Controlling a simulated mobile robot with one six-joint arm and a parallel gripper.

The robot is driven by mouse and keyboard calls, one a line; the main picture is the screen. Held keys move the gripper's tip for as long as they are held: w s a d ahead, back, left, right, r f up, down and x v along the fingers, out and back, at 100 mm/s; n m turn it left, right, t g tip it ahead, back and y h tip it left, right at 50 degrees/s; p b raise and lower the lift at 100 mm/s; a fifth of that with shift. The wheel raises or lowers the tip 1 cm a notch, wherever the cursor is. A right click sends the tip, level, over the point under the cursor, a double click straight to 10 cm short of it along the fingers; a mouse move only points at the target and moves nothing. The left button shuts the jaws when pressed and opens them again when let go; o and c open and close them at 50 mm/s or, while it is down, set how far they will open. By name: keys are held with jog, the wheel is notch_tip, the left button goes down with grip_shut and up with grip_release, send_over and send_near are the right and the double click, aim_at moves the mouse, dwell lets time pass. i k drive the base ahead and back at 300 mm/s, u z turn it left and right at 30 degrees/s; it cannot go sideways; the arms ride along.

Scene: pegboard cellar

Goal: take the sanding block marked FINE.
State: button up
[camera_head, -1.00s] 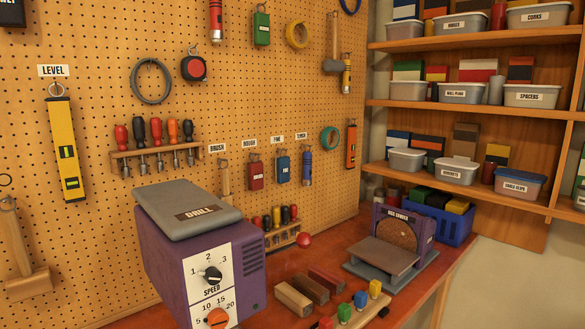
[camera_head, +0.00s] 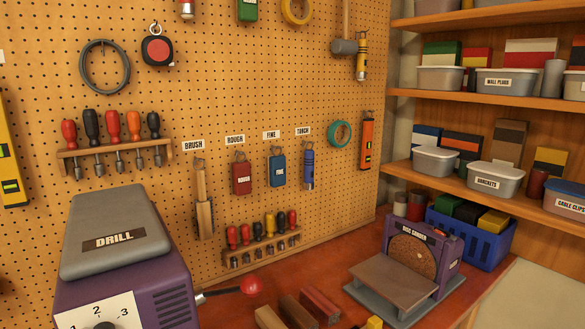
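The sanding block marked FINE (camera_head: 278,171) is blue and hangs on a hook on the pegboard, under a small white label reading FINE (camera_head: 271,135). The red block marked ROUGH (camera_head: 242,179) hangs just left of it, under its own label. A blue torch (camera_head: 308,168) hangs just right of it. My gripper does not show in this view.
The purple drill (camera_head: 125,265) stands at the front left, with a red-knobbed lever (camera_head: 251,285) on its right side. A screwdriver rack (camera_head: 265,246) is below the blocks. The disc sander (camera_head: 415,255) stands on the red bench at right, before shelves (camera_head: 480,185).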

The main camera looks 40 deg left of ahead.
aim_at(277, 163)
jog(key=i, duration=0.85)
jog(key=z, duration=1.45)
jog(key=k, duration=0.1)
jog(key=u, duration=2.45)
jog(key=k, duration=0.2)
jog(key=u, duration=2.55)
jog(key=k, duration=0.2)
jog(key=z, duration=0.15)
